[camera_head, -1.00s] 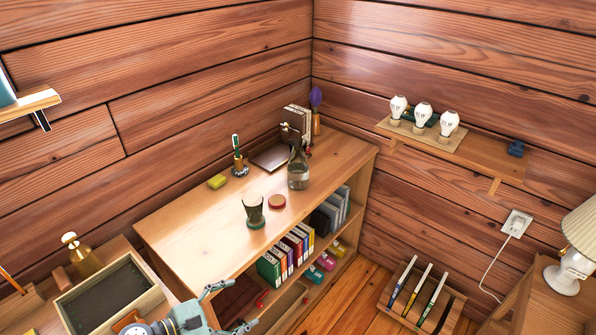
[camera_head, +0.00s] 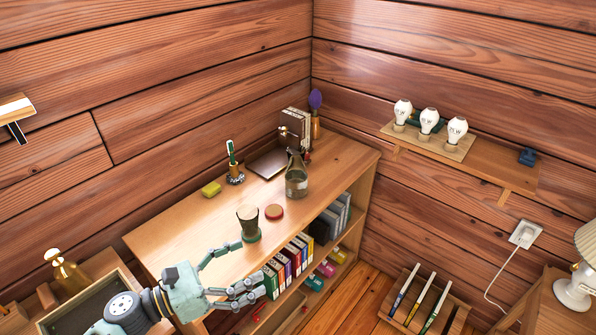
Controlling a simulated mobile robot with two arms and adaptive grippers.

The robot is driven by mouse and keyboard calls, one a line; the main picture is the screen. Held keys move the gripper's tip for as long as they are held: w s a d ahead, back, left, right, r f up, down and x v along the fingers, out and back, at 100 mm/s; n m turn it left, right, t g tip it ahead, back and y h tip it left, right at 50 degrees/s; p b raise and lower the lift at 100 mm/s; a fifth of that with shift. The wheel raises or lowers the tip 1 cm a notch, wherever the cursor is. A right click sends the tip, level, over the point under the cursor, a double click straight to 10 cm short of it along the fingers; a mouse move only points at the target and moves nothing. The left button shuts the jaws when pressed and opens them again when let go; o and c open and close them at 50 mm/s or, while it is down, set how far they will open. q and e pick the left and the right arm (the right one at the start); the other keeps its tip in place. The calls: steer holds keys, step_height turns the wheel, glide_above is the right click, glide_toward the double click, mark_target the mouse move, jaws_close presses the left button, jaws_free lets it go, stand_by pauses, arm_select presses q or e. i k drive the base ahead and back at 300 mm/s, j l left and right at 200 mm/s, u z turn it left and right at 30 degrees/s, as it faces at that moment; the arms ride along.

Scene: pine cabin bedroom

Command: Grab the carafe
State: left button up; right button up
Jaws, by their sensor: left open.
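The carafe (camera_head: 296,184), a clear glass vessel with a narrow neck and some liquid in it, stands upright on top of the wooden bookcase (camera_head: 190,235), toward its far right end. My left gripper (camera_head: 250,268) comes in from the bottom left, open and empty. Its fingers are in front of the bookcase's near edge, well short of the carafe and apart from it. My right gripper is not in view.
A yellow block (camera_head: 211,189) and a pen holder (camera_head: 235,178) are behind. Books (camera_head: 290,262) fill the shelf below.

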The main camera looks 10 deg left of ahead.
mark_target(296, 176)
steer(key=i, duration=1.25)
